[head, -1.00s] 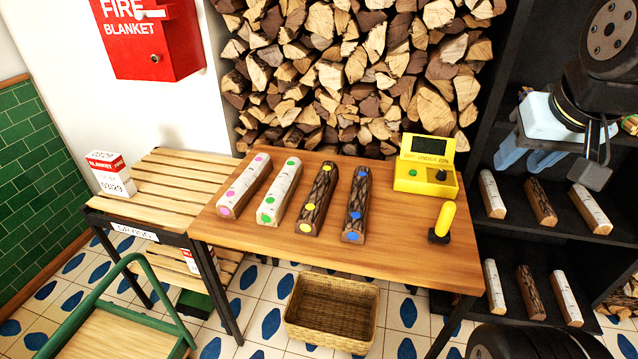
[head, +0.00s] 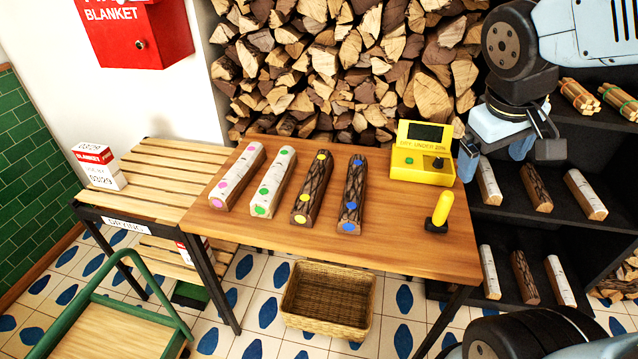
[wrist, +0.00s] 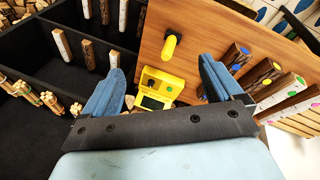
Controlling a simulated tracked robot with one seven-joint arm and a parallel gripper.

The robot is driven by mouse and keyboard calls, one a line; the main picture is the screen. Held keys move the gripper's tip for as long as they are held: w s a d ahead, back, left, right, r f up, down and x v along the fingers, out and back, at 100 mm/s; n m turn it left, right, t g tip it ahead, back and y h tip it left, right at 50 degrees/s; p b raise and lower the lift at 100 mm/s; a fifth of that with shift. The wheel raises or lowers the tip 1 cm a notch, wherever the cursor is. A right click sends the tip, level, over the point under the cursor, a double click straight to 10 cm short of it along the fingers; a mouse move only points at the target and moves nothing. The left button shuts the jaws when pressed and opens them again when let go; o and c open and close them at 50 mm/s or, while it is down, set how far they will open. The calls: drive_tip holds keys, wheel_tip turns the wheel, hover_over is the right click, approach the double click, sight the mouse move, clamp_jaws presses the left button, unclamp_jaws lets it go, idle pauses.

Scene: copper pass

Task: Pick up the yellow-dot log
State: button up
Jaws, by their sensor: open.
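The yellow-dot log (head: 313,188) has dark brown bark with yellow dots and lies on the wooden table (head: 310,248). It is third from the left in a row of logs. It also shows at the right in the wrist view (wrist: 261,75), past the blue-dot log. My gripper (head: 498,152) is open and empty. In the head view it is right of the table, in front of the black shelf and well to the right of the log. In the wrist view its blue fingers (wrist: 163,80) are spread, with the yellow meter between them.
Pink-dot (head: 238,178) and green-dot (head: 274,183) white logs lie left of the yellow-dot log. A dark blue-dot log (head: 352,195) lies right of it. A yellow meter (head: 422,160) and a yellow-handled tool (head: 441,212) occupy the table's right side. The front of the table is clear.

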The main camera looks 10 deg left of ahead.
drive_tip(key=shift+o, duration=0.4)
drive_tip(key=w+a+f+n+h, duration=0.4)
drive_tip(key=w+a+f+n, duration=0.1)
drive_tip(key=f+n, duration=0.1)
drive_tip(key=shift+a+f+n, duration=0.2)
drive_tip(key=shift+n, duration=0.6)
drive_tip(key=n+t+y, duration=0.5)
drive_tip(key=n+t, duration=0.5)
drive_tip(key=n, duration=1.3)
approach(301, 214)
drive_tip(key=x, duration=0.9)
drive_tip(key=shift+f, duration=0.1)
drive_tip(key=shift+r+x, duration=0.2)
drive_tip(key=shift+x, duration=2.5)
drive_tip(key=shift+w+a, duration=0.1)
drive_tip(key=shift+c, duration=0.4)
drive_tip(key=shift+m+t, duration=0.3)
drive_tip(key=c, duration=1.7)
